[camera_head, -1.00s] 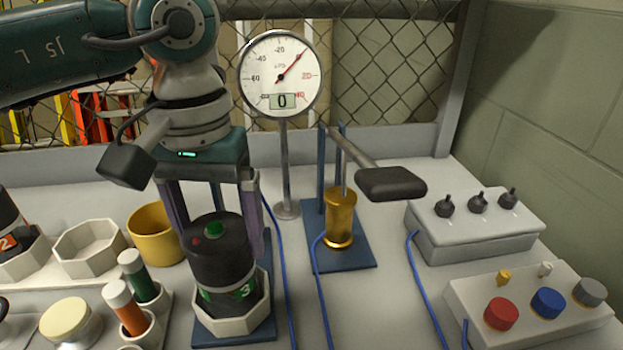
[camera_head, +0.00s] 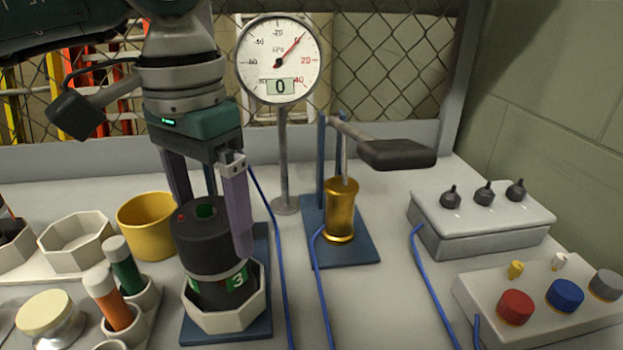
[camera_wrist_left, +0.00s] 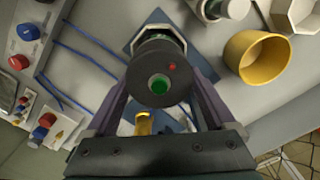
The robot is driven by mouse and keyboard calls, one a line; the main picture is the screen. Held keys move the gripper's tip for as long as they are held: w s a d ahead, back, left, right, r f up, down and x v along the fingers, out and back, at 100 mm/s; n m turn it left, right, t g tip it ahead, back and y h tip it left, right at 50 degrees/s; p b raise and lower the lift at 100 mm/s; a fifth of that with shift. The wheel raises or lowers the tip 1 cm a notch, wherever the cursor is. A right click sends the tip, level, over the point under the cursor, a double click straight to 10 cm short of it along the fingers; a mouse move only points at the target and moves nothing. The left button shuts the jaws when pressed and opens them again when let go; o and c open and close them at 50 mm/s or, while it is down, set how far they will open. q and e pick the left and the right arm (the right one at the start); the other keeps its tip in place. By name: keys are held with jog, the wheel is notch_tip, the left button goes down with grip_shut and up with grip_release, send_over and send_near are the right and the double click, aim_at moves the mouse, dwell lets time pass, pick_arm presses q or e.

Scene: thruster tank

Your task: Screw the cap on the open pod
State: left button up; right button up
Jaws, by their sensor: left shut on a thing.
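The pod marked 3 (camera_head: 232,283) stands upright in a white octagonal holder (camera_head: 225,322) on a blue plate. A dark round cap (camera_head: 203,238), with a green centre and a small red dot on top, sits on the pod. The cap also shows from above in the left wrist view (camera_wrist_left: 158,64). My left gripper (camera_head: 212,222) is above the pod, pointing down, with its purple-grey fingers shut on the cap's sides. The far finger is partly hidden behind the cap. I cannot tell how tightly the cap is seated. My right gripper is not in view.
A yellow cup (camera_head: 150,243) and an empty octagonal holder (camera_head: 75,265) are to the left. Orange (camera_head: 108,300) and green (camera_head: 122,265) cylinders stand close by. A brass pump (camera_head: 341,215) and a gauge (camera_head: 279,60) are behind right. Blue hoses run just right of the pod's plate.

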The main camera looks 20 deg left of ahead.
pick_arm(q)
jog(key=shift+a+f+m+b, duration=0.1)
jog(key=shift+a+m+b, duration=0.15)
jog(key=shift+m+b, duration=0.75)
jog(key=o, duration=0.9)
jog(key=shift+s, duration=0.1)
jog(key=shift+o, duration=0.3)
jog(key=shift+a, duration=0.1)
